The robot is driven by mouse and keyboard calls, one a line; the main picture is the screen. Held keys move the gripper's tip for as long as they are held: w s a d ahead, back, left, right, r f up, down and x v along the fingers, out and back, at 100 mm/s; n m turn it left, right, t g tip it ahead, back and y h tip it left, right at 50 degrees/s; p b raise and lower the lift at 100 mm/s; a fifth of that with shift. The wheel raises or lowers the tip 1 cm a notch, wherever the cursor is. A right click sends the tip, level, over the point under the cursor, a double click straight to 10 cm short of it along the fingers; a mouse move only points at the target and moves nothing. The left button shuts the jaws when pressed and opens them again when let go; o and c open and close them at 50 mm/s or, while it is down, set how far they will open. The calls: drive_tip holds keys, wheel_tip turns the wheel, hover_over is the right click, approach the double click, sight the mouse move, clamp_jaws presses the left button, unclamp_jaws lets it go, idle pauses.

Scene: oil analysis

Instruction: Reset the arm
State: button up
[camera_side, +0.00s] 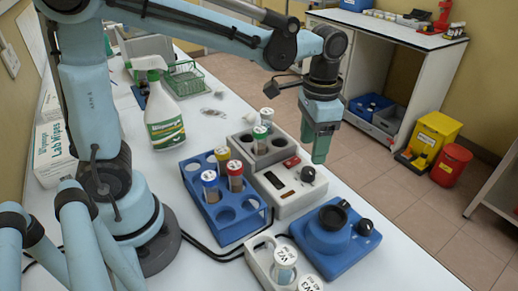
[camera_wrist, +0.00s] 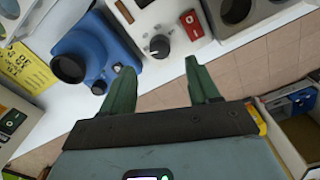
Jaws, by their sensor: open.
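My gripper (camera_side: 318,140) has green fingers and hangs at the right edge of the white bench, beside the grey and white heater block. In the wrist view the two green fingers of my gripper (camera_wrist: 158,82) are spread apart with nothing between them. Beyond them the wrist view shows the white front panel of the heater block (camera_wrist: 174,17) with a black knob and a red switch. A blue device (camera_wrist: 88,48) with a dark round opening is to its left.
A blue rack (camera_side: 232,222) holds several capped vials. The blue device (camera_side: 328,250) and a white holder (camera_side: 258,262) with vials stand at the front. A spray bottle (camera_side: 164,115), green wire basket (camera_side: 187,80) and wipes box (camera_side: 54,150) stand farther back. Floor lies right of the bench.

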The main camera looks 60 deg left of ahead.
sight(309, 170)
drive_tip(key=shift+f, duration=3.45)
